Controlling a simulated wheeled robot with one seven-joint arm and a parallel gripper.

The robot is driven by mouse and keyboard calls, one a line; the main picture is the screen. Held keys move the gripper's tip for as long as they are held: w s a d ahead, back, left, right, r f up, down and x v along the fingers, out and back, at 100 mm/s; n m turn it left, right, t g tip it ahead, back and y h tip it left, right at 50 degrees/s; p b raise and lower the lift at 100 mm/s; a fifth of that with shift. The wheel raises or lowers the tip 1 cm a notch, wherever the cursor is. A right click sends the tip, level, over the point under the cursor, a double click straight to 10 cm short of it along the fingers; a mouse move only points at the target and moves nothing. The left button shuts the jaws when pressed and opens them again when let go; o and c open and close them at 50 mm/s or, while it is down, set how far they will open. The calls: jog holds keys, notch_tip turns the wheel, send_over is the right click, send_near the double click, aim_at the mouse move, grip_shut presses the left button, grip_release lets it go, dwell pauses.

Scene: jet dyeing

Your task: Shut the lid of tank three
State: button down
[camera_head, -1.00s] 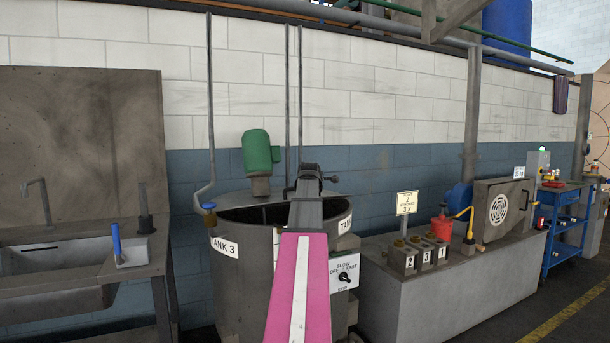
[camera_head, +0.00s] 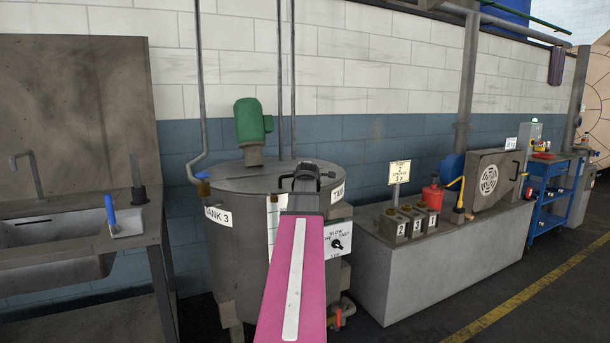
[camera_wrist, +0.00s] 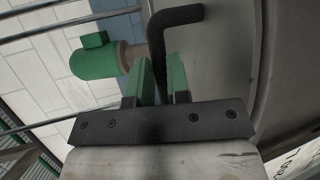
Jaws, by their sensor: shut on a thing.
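Tank three (camera_head: 236,255) is a round grey metal tank labelled "TANK 3", standing against the wall left of centre in the head view. Its grey lid (camera_head: 230,180) lies flat across the top, and no dark opening shows. A green motor (camera_head: 250,122) stands at the back of the tank; it also shows in the wrist view (camera_wrist: 95,60). My gripper (camera_wrist: 163,80) is at the front of the lid, its green fingers shut on the dark bent lid handle (camera_wrist: 176,16). In the head view my arm hides part of the tank's front.
A grey bench (camera_head: 440,260) at the right holds numbered containers, a red can (camera_head: 432,197) and a fan box (camera_head: 497,178). A speed-knob panel (camera_head: 338,243) is on the tank front.

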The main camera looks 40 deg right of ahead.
jog(key=shift+s+f, duration=0.15)
jog(key=shift+f, duration=0.3)
jog(key=c, duration=1.1)
grip_release()
jog(key=shift+r, duration=0.1)
jog(key=v, duration=1)
jog(key=shift+s+a, duration=0.2)
jog(key=shift+r, duration=0.15)
jog(key=shift+s, duration=0.1)
